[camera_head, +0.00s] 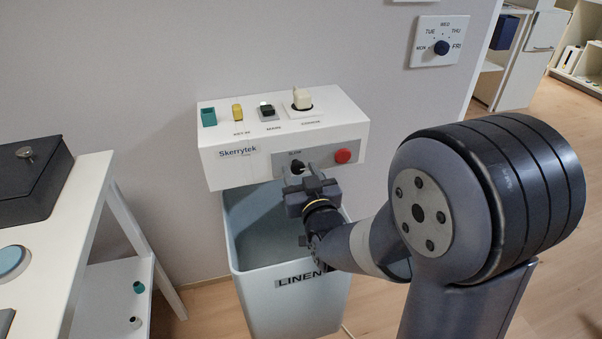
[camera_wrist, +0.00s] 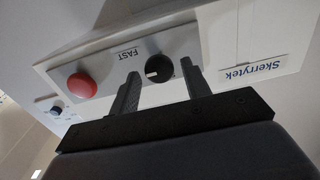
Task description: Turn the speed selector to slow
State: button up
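The speed selector is a black round knob (camera_head: 298,166) on the grey front panel of the white Skerrytek box. In the wrist view the knob (camera_wrist: 160,67) shows a white mark at the lower left of its face. An upside-down FAST label (camera_wrist: 129,54) is left of it there. A small label above the knob in the head view seems to read SLOW. My gripper (camera_head: 306,172) is open in front of the panel. In the wrist view its fingertips (camera_wrist: 160,69) appear on either side of the knob; I cannot tell whether they touch it.
A red button (camera_head: 343,156) is right of the knob. Several switches and a white plug-like piece (camera_head: 302,98) are on the box top. A LINEN bin (camera_head: 240,285) stands below. A day dial (camera_head: 441,47) is on the wall. A white table (camera_head: 80,215) is at left.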

jog(key=c, duration=0.8)
jog(key=shift+o, duration=0.2)
jog(key=shift+n, duration=0.3)
jog(key=n+b, duration=0.3)
jog(key=shift+a+f, duration=0.1)
jog(key=shift+f, duration=0.05)
jog(key=n+b, duration=0.3)
jog(key=n, duration=0.2)
jog(key=shift+n, duration=0.3)
jog(key=n+b, duration=0.2)
jog(key=n, duration=0.2)
jog(key=shift+a+n, duration=0.1)
jog(key=shift+n, duration=0.2)
jog(key=shift+n+b, duration=0.3)
jog(key=shift+n, duration=1.7)
